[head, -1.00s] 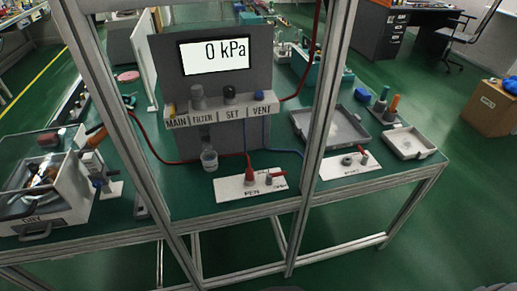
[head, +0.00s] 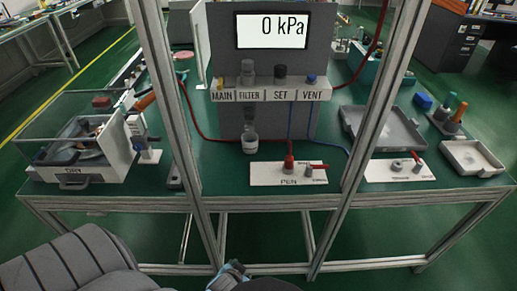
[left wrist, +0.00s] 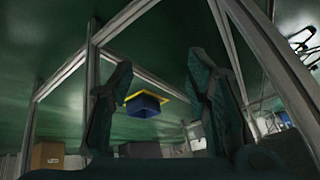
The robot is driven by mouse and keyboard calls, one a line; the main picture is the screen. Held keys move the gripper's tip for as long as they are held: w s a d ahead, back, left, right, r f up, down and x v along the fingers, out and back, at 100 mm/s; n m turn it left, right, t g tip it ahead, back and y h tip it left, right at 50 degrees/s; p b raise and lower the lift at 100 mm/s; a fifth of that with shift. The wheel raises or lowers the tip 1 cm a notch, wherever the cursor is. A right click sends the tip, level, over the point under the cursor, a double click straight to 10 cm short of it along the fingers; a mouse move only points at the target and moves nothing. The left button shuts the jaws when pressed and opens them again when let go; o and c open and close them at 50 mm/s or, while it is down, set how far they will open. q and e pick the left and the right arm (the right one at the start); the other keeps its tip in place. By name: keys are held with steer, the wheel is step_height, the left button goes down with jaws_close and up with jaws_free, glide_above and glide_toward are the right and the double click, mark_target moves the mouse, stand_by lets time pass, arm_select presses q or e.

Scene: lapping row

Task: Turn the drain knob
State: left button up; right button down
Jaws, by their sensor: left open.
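The vacuum panel (head: 222,60) stands on the bench with a display reading 0 kPa and a shelf (head: 270,94) marked MAIN, FILTER, SET and VENT. Below the FILTER label hangs a clear bowl (head: 249,143). My right gripper cannot be made out.
Upright frame posts (head: 178,120) cross in front of the bench. A blue bin with yellow rim (left wrist: 145,104) shows in the left wrist view.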

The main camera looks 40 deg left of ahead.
arm_select(q)
steer(key=w+a+r+n+t+y+b, duration=0.1)
steer(key=w+r, duration=0.1)
steer(key=r, duration=0.4)
steer(key=w+a+r+n+t+y+b, duration=0.1)
steer(key=w+a+r+n+y+b, duration=0.1)
steer(key=r, duration=0.5)
steer(key=w+a+r+n+t+y+b, duration=0.1)
steer(key=w+r+t, duration=0.1)
steer(key=r, duration=0.4)
steer(key=shift+w+a+r, duration=0.15)
steer(key=shift+w, duration=0.3)
steer(key=shift+w+a+r, duration=0.15)
steer(key=shift+w, duration=0.25)
steer(key=n+t+y, duration=0.3)
steer(key=t+y, duration=0.1)
steer(key=t, duration=0.1)
glide_toward(249, 130)
steer(key=b+x, duration=0.1)
steer(key=x, duration=0.7)
steer(key=shift+d+f, duration=0.1)
steer(key=shift+d, duration=0.05)
steer(key=shift+w+a, duration=0.25)
steer(key=c, duration=0.6)
jaws_close()
arm_select(e)
step_height(249, 130, down, 7)
steer(key=d, duration=0.1)
steer(key=shift+w, duration=0.2)
